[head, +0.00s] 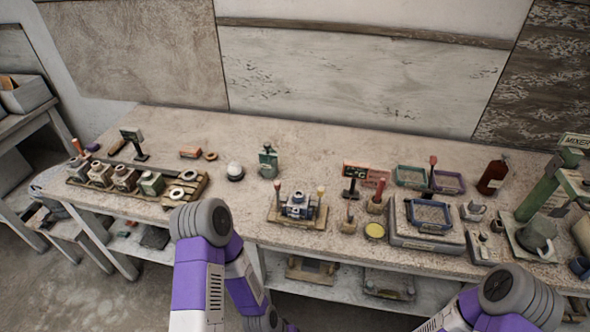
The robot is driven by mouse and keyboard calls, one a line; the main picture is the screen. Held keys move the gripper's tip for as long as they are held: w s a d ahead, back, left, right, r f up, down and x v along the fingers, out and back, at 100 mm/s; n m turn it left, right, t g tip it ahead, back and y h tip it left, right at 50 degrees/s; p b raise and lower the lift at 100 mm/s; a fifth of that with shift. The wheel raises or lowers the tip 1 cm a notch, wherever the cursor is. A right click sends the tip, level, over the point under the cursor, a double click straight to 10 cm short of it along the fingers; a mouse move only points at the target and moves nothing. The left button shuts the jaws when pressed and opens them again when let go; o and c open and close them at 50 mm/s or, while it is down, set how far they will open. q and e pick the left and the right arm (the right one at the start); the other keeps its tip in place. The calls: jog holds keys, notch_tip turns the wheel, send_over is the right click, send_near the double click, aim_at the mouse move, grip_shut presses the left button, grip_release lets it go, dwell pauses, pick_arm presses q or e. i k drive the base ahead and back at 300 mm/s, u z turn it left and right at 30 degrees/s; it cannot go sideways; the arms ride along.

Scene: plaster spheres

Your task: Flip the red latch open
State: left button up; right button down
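No part is clearly recognisable as a red latch at this size. A small wooden board (297,220) near the front middle of the table carries a blue-grey device (299,206), with a red-tipped post (277,188) on its left and a yellow-tipped post (321,191) on its right. Other red parts are an upright red piece (379,192) beside a red sign and a red-topped post (433,161) at the back right. I cannot tell which is the latch or how it stands. My purple arms show at the bottom, but neither gripper is in view.
A wooden tray (190,207) with several pots is at the left. A white sphere (235,168) sits at the middle back. A grey box (418,240) with a blue frame, a dark red bottle (493,176) and a green mixer (541,198) crowd the right. The table's back middle is fairly clear.

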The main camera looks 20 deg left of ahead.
aim_at(278, 183)
jog(key=i, duration=0.4)
jog(key=u, duration=0.75)
